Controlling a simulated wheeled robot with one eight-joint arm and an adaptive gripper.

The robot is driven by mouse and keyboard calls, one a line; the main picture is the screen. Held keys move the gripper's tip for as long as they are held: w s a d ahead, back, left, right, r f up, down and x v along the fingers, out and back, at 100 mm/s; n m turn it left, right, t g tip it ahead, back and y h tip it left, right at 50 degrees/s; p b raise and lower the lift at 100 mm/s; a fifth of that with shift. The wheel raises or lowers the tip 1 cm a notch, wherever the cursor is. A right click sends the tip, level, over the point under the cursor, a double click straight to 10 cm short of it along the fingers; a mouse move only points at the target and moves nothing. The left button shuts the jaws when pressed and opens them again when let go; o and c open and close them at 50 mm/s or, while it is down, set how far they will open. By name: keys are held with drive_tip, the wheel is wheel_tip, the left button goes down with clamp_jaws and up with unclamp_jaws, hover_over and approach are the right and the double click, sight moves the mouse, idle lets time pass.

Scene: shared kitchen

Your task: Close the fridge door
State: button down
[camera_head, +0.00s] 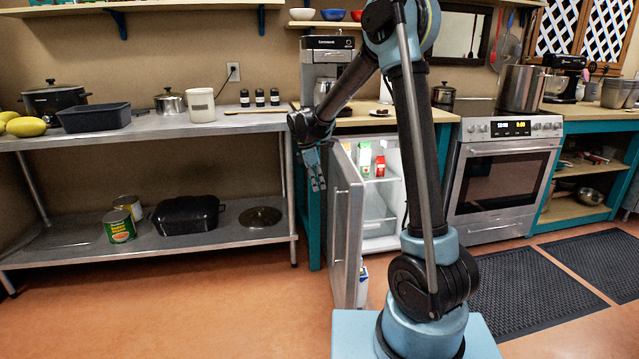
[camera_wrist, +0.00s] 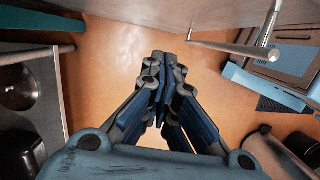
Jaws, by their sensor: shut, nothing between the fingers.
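The fridge door (camera_head: 346,226) stands wide open in the head view, swung out toward the camera, with a bar handle on its left outer face. The fridge interior (camera_head: 382,205) is white and partly hidden behind my arm. My gripper (camera_head: 319,186) is shut and empty, just left of the door's outer face near its upper part. In the wrist view my gripper (camera_wrist: 163,92) points down toward the floor. The door (camera_wrist: 235,20) and its handle (camera_wrist: 232,46) are to its upper right. I cannot tell whether the gripper touches the door.
A steel shelf table (camera_head: 160,133) stands to the left, close to my gripper, with cans and a black roaster on its lower shelf. A carton (camera_head: 364,159) and a red bottle (camera_head: 380,166) stand in the fridge. An oven (camera_head: 502,180) is to the right. The floor (camera_head: 200,300) is clear.

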drive_tip(key=d+f, duration=0.5)
drive_tip(key=f, duration=0.1)
drive_tip(key=shift+w+d+f, duration=0.15)
drive_tip(key=shift+w+d, duration=0.15)
drive_tip(key=shift+w, duration=0.1)
drive_tip(key=shift+d, duration=0.1)
